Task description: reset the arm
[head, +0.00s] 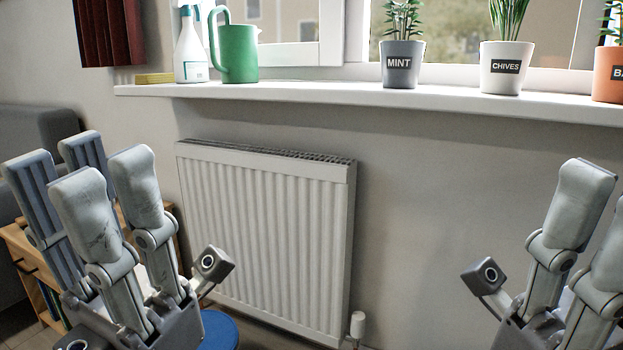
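My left gripper (90,178) is raised at the lower left, with its fingers pointing up. Its pale front fingers stand apart from the darker ribbed fingers behind, and nothing shows between them. My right gripper (592,225) is at the lower right, also pointing up. The picture edge cuts it off, so its opposing fingers are hidden; no held thing shows. Both grippers are in front of the wall and below the windowsill, apart from each other.
A white radiator (265,230) hangs on the wall between the grippers. The windowsill (300,97) holds a spray bottle (190,48), green watering can (238,52), yellow sponge (154,78), mint pot (402,65), chives pot (505,68) and orange pot (608,78). A wooden shelf (22,240) and blue round top (220,330) are lower left.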

